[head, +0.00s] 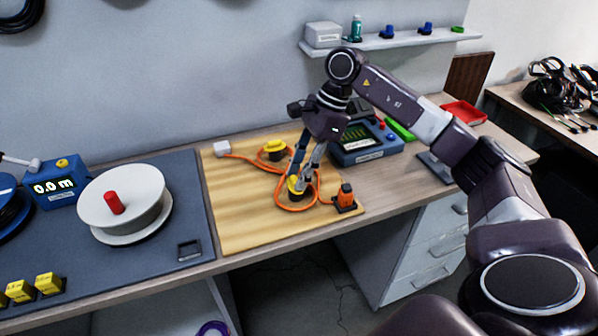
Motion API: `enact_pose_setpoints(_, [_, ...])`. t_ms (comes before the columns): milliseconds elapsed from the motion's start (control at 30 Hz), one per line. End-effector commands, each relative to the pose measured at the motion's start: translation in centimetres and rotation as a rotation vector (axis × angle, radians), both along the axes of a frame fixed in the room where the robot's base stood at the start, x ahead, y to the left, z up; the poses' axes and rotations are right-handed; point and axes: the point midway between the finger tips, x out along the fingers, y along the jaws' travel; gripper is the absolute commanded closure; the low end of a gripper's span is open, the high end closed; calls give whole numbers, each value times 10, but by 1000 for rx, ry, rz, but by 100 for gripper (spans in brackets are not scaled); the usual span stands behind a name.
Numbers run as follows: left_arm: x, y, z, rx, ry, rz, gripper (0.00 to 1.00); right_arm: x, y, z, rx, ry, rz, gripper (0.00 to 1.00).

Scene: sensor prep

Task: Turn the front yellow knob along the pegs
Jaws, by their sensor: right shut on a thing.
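The front yellow knob (293,184) sits on the light wooden board, near its front right part. My right gripper (302,180) points down over it, with its fingers closed around the knob and partly hiding it. A second yellow knob (275,146) stands farther back on the board (240,205). An orange cable (312,203) runs from a white block (222,148) around the knobs to an orange connector (345,197) on a dark base at the right. The pegs cannot be made out clearly at this size. My left gripper is not in view.
A blue meter (366,152) stands just behind and right of my right gripper. A white spool (125,203) with a red handle stands on the dark mat to the left. A shelf (400,41) hangs above. The board's front left is clear.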

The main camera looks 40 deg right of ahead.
Motion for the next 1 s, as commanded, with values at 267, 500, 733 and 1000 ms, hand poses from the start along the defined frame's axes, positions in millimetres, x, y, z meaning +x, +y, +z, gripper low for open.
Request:
enact_pose_setpoints(267, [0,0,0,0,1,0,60,1,-1,2,-2,-6,0,96])
enact_pose_setpoints(500, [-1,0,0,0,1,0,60,1,-1,2,-2,-5,0,54])
enact_pose_setpoints(733, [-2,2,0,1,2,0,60,1,0,1,-1,-3,1,54])
enact_pose_setpoints(1000, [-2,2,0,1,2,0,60,-1,-11,27,-2,-7,-2,54])
